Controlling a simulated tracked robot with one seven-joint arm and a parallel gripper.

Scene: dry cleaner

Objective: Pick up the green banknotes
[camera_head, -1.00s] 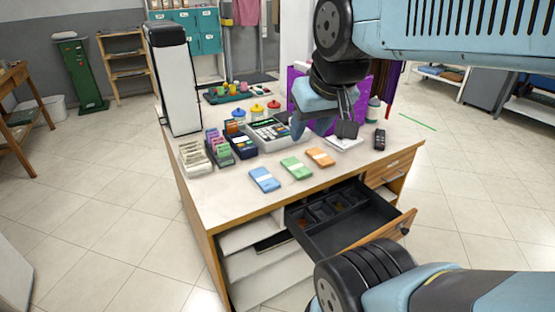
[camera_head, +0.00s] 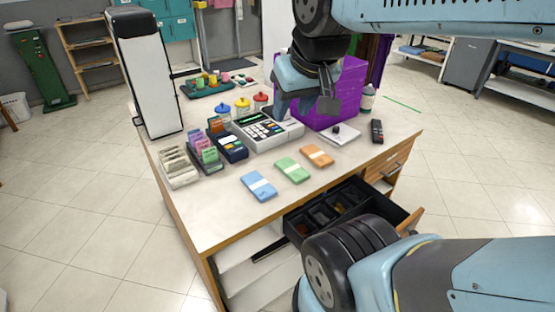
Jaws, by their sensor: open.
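The green banknotes (camera_head: 292,170) lie flat as a banded bundle on the counter top, near its front edge. A blue bundle (camera_head: 258,186) lies to their left and an orange bundle (camera_head: 317,156) to their right, with small gaps between them. My gripper (camera_head: 306,105) is open and hangs above the counter, farther back than the green bundle and slightly right of it. It is apart from the bundles. No bundle is hidden by the arm.
An open drawer (camera_head: 320,217) juts out below the front edge. Behind the bundles stand a cash register (camera_head: 266,131), a card terminal (camera_head: 228,146) and card holders. A purple box (camera_head: 345,90) stands behind my gripper. A white notepad (camera_head: 340,134) and black remote (camera_head: 377,131) lie right.

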